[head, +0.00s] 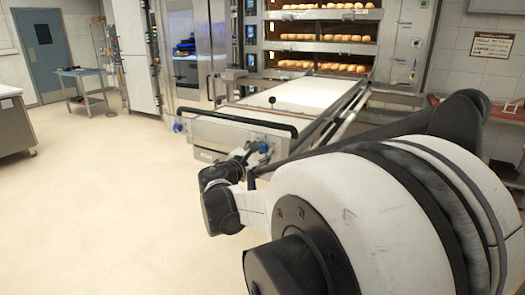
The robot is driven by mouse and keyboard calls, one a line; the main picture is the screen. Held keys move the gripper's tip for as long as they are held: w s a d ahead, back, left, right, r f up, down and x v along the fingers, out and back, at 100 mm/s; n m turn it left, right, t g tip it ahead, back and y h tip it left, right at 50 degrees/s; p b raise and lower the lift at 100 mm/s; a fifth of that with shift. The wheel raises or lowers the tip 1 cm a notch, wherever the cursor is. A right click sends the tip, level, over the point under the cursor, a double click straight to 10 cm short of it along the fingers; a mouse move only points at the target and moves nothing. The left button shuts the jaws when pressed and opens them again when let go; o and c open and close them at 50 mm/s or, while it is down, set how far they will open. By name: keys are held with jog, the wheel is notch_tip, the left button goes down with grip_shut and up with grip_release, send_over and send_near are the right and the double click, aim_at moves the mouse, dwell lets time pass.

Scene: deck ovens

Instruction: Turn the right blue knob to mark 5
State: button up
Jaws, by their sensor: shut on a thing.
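The steel front panel (215,134) of the oven loader has two blue knobs. The left blue knob (178,127) sits free at the panel's left end. The right blue knob (264,147) is at the panel's right end, partly hidden by my gripper (254,151). My gripper is shut on the right blue knob. The dark wrist of my arm is just left of and below it. The marks around the knob are too small and covered to read, so I cannot tell its setting.
A black handle bar (238,117) runs above the panel. Behind it lies the white loader belt (300,95), with rails leading to the deck ovens holding several rows of bread (318,37). A steel table (14,125) stands at far left. The floor (95,205) at left is clear.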

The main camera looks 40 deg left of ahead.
jog(key=m, duration=1.4)
jog(key=shift+m+b, duration=0.3)
jog(key=shift+m, duration=0.1)
jog(key=m, duration=0.3)
jog(key=shift+a+m, duration=0.1)
jog(key=shift+m, duration=0.2)
jog(key=m, duration=0.3)
jog(key=shift+m, duration=0.3)
jog(key=m, duration=0.3)
jog(key=shift+m, duration=2.2)
